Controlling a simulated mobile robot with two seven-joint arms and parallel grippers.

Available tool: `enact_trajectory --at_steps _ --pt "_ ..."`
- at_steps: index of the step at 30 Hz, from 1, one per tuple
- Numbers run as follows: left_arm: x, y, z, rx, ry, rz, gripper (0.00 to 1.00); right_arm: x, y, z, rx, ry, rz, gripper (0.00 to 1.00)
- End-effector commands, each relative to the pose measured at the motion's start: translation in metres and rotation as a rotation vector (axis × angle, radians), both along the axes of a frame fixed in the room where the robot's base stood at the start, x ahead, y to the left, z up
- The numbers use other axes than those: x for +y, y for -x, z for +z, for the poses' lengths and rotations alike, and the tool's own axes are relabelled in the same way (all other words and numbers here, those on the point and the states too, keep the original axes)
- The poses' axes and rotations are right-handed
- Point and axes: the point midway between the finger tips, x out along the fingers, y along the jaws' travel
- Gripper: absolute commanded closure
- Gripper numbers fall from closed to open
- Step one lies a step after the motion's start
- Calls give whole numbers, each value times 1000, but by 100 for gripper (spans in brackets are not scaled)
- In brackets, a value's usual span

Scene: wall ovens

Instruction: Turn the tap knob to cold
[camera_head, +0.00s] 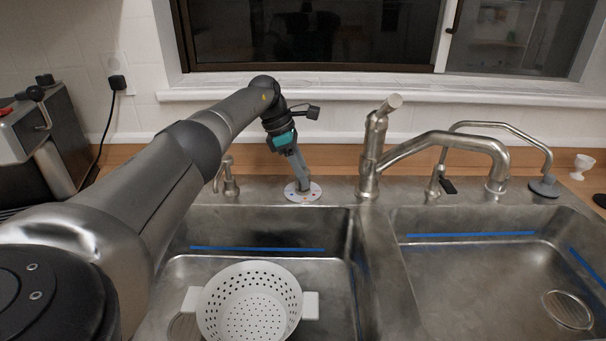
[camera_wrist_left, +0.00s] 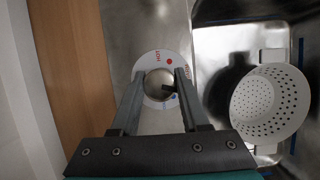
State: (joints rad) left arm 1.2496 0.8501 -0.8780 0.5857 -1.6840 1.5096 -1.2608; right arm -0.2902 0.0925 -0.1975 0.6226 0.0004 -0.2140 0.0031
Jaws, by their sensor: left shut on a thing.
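The tap knob (camera_wrist_left: 157,86) is a round metal knob at the centre of a white disc (camera_head: 291,193) on the sink's back rim. In the left wrist view the disc carries the red word HOT, a red dot and a blue mark near the right finger. My left gripper (camera_head: 303,184) reaches down onto the knob from above. In the left wrist view its two fingers (camera_wrist_left: 160,76) stand on either side of the knob, shut on it. In the head view the fingers hide most of the knob. My right gripper is in neither view.
A tall metal faucet (camera_head: 369,157) stands right of the disc, its spout over the right basin. A small metal fitting (camera_head: 230,181) stands left of it. A white colander (camera_head: 250,305) sits in the left basin. The window sill (camera_head: 400,89) runs behind.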

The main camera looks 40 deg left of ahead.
Motion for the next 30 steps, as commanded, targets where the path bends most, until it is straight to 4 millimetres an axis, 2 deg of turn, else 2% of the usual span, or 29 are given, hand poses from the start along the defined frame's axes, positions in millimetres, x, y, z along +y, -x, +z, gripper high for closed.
enact_trajectory --at_steps 7,8,15,24,26,30 --pt "1 0 0 -1 -3 1 100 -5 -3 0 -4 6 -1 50" --pt "1 0 0 -1 -3 2 52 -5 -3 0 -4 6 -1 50" --pt "1 0 0 0 -2 2 25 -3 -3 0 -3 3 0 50" --pt "1 1 3 0 -1 3 25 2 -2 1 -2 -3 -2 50" --pt "3 2 8 0 -1 3 25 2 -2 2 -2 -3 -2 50" --pt "10 7 30 -3 -2 4 25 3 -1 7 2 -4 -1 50"
